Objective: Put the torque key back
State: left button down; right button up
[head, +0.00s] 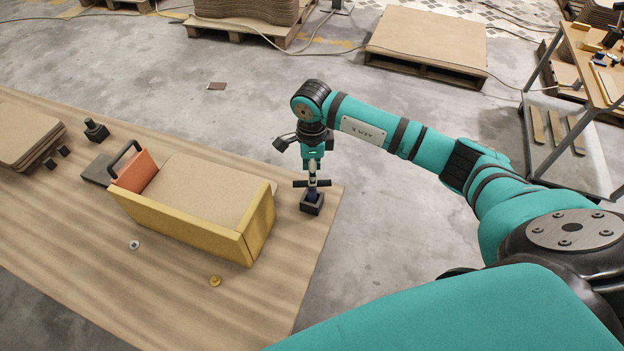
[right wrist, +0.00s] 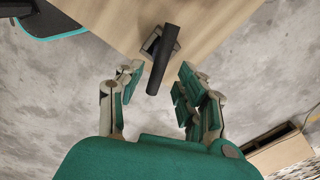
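The torque key (head: 312,183) is a dark T-handled tool. It stands upright in a small square black holder (head: 311,207) near the right end of the wooden table. My right gripper (head: 312,167) points down just above the handle. In the right wrist view, the key's black bar (right wrist: 162,62) lies between and slightly beyond the two spread fingers of the right gripper (right wrist: 160,72), with gaps on both sides. The holder (right wrist: 152,44) is partly hidden under the bar. My left gripper is not in view.
A yellow-edged wooden box form (head: 190,228) with an orange block (head: 135,171) stands left of the key on the table (head: 150,290). A second black holder-like piece (head: 96,130) is further left.

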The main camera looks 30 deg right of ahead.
notch_tip(320, 180, up, 8)
jog(key=b, duration=0.1)
jog(key=shift+f, duration=0.1)
dwell(0.4)
